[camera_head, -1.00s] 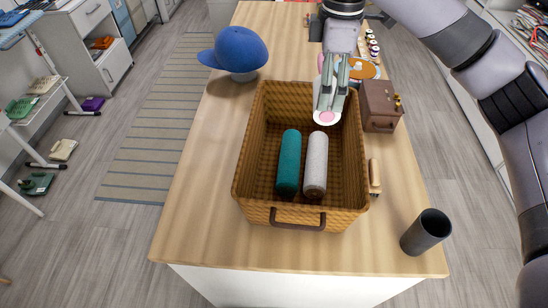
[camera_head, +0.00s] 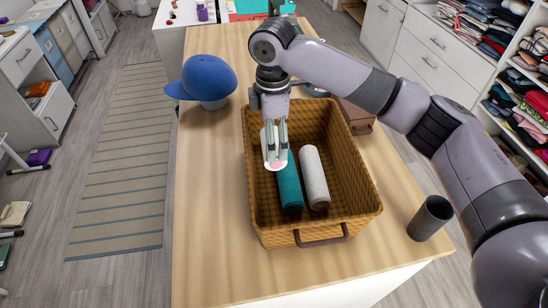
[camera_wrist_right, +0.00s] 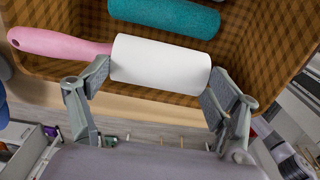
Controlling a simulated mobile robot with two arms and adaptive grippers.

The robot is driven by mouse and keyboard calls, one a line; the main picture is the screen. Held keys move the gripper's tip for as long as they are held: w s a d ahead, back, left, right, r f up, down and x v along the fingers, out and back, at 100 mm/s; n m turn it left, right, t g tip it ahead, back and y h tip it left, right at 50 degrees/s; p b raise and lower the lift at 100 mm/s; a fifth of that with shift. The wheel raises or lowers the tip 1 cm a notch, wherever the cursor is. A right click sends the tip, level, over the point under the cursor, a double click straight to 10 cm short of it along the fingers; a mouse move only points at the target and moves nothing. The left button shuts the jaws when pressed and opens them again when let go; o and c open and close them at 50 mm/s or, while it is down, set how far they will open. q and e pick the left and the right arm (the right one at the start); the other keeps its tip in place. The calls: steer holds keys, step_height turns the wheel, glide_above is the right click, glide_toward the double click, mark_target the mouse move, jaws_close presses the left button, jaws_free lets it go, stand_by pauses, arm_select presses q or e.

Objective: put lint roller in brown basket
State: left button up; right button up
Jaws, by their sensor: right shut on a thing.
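The lint roller has a white roll (camera_wrist_right: 160,65) and a pink handle (camera_wrist_right: 55,45) in the right wrist view. My right gripper (camera_head: 275,150) is shut on the white roll, with one finger at each end of it. In the head view the lint roller (camera_head: 276,165) shows end-on, partly hidden by the fingers. It is at the left side of the brown basket (camera_head: 360,180), over or close to its left wall; its exact height is unclear. The basket is open-topped, woven, with a dark handle at its near end. My left gripper is not in view.
A teal roll (camera_head: 289,190) and a light grey roll (camera_head: 315,178) lie inside the basket. A blue cap (camera_head: 205,80) is on the table to the left. A dark cup (camera_head: 430,218) stands at the right edge.

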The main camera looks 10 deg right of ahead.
step_height(320, 180, down, 4)
steer(key=shift+r, duration=0.1)
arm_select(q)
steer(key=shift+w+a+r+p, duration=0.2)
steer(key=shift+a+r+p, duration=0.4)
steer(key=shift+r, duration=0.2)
arm_select(e)
step_height(320, 180, down, 5)
steer(key=shift+r, duration=0.2)
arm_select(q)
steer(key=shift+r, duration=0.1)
arm_select(e)
steer(key=shift+f, duration=0.25)
steer(key=shift+f, duration=0.35)
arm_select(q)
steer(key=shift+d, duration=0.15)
arm_select(e)
steer(key=o, duration=1.2)
steer(key=shift+c, duration=0.2)
arm_select(q)
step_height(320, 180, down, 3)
steer(key=b, duration=0.3)
arm_select(e)
step_height(320, 180, up, 13)
steer(key=shift+r, duration=0.15)
